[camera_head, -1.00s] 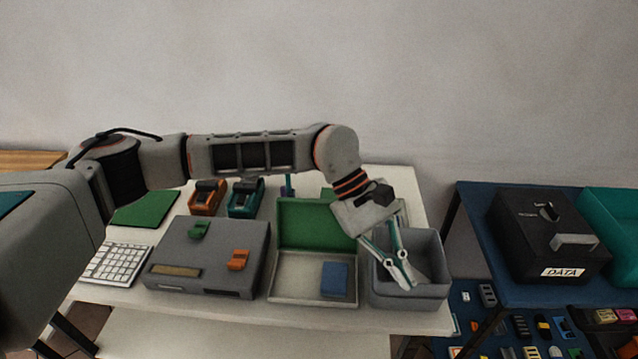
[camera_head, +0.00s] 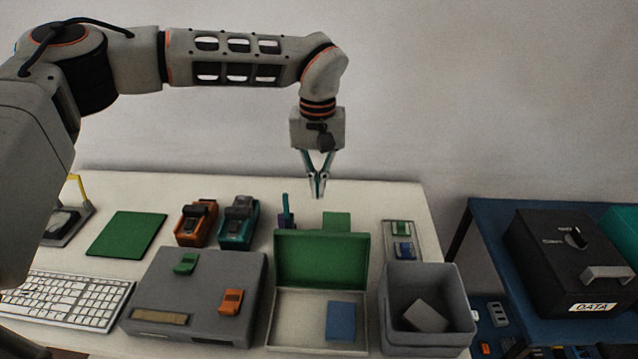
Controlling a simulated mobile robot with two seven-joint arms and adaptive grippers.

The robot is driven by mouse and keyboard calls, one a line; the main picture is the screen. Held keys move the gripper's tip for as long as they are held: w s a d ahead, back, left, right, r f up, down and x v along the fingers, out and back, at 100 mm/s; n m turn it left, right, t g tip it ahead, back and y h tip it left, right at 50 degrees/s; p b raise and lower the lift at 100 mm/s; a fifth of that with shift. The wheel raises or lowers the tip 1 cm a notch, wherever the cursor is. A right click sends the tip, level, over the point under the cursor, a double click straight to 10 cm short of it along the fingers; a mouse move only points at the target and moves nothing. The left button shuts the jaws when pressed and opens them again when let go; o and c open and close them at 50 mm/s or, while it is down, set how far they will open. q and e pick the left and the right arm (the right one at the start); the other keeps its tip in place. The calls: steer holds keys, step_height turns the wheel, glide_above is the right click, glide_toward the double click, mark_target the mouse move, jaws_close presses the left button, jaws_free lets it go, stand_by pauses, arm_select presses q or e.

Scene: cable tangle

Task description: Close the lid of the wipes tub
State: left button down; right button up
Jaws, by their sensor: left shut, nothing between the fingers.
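A shallow pale box (camera_head: 290,320) with a green lid (camera_head: 322,259) is the only lidded container standing open that I see, so I take it as the wipes tub. Its lid stands up along the back edge. A blue block (camera_head: 341,321) lies inside at the right. My left gripper (camera_head: 318,196) points down above the back of the table, behind and above the lid. Its fingers are shut and empty, apart from the lid. My right gripper is not in view.
A grey bin (camera_head: 398,341) with a pale block (camera_head: 426,316) inside stands right of the box. A grey device (camera_head: 212,292) with green and orange switches stands left. Behind are orange (camera_head: 197,223) and teal (camera_head: 238,223) tools, a pen cup (camera_head: 287,216) and a small tray (camera_head: 390,226).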

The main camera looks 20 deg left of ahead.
arm_select(q)
steer(key=s+f, duration=0.4)
steer(key=f, duration=0.1)
steer(key=shift+d+f+p, duration=0.3)
steer(key=shift+d+p, duration=0.1)
steer(key=shift+p, duration=0.05)
steer(key=shift+w, duration=0.1)
